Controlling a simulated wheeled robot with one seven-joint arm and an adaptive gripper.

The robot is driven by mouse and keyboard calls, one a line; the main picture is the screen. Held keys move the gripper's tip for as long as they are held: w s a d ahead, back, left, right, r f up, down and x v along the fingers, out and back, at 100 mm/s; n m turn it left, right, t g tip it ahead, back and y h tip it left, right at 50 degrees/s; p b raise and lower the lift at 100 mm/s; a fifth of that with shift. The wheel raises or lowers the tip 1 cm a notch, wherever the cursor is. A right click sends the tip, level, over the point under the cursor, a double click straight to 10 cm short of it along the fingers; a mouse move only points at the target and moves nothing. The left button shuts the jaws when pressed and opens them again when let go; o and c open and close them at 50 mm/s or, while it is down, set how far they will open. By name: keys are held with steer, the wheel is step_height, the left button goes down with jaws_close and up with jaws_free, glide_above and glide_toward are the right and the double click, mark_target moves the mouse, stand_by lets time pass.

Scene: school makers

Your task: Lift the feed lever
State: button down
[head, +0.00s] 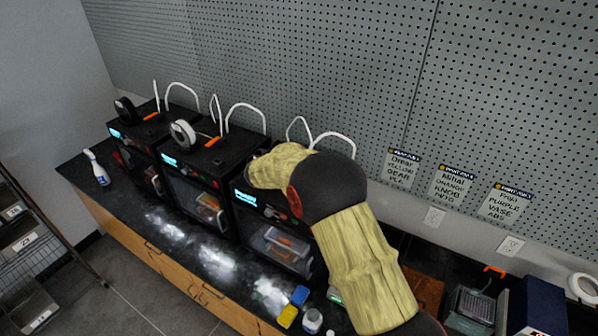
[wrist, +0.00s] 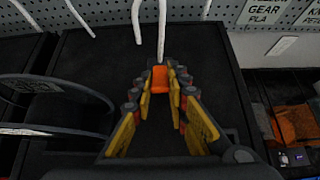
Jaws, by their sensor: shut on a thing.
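The orange feed lever (wrist: 159,78) sits on the black top of a 3D printer (wrist: 88,58) in the wrist view, near its back edge. My gripper (wrist: 160,74) is shut on it, with a yellow-padded finger on each side. A white tube (wrist: 162,28) rises just behind the lever. In the head view this is the rightmost printer (head: 262,218) of three. My arm hides its top, this lever and my gripper there.
Two more printers (head: 198,158) (head: 128,131) stand to the left, with orange levers, spools and white tubes on top. A spray bottle (head: 97,168), yellow block (head: 287,316) and blue block (head: 299,295) are on the dark counter. A perforated wall rises behind.

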steer(key=c, duration=1.7)
jaws_free()
steer(key=v, duration=1.2)
steer(key=shift+a, duration=0.1)
